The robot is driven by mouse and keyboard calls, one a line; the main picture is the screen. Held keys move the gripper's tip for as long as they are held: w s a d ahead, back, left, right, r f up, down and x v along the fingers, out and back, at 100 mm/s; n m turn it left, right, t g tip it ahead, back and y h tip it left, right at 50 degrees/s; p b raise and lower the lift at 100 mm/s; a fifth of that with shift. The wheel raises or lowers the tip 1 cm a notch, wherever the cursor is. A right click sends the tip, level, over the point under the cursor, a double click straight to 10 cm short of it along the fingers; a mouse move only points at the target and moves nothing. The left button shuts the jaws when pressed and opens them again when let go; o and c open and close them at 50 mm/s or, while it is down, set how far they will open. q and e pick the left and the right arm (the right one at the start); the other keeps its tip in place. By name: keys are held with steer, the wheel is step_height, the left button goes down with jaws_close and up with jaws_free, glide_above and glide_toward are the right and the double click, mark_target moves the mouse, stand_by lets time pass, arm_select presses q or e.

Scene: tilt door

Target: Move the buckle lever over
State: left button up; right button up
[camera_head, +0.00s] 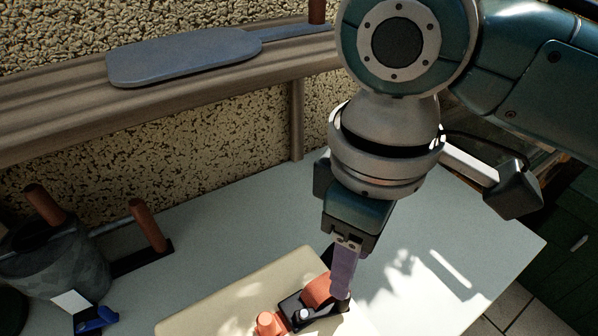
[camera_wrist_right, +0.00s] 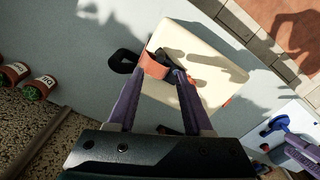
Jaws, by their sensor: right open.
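The buckle (camera_head: 297,310) is a black piece on a beige board (camera_head: 225,300) at the bottom of the head view. Its orange lever (camera_head: 317,290) is at its right side, partly hidden by my finger; an orange knob (camera_head: 268,322) shows at its left. My right gripper (camera_head: 342,292) points down at the lever. In the wrist view its purple fingers (camera_wrist_right: 153,80) are open, with the orange lever (camera_wrist_right: 155,66) near and between their tips. I cannot tell if they touch. My left gripper is outside the head view; purple finger-like parts (camera_wrist_right: 302,150) show at the wrist view's lower right.
A grey bucket (camera_head: 50,265) and brown-handled tools (camera_head: 148,225) stand at the left. A blue clip-like object (camera_head: 97,318) lies near the bottom. A wooden shelf (camera_head: 60,115) with a grey paddle (camera_head: 185,58) runs along the wall. The pale tabletop (camera_head: 450,235) is clear right of the board.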

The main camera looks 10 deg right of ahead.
mark_target(323, 307)
step_height(323, 307, down, 8)
steer(key=shift+s+b, duration=0.1)
steer(key=shift+b, duration=0.5)
steer(key=shift+c, duration=0.4)
jaws_close()
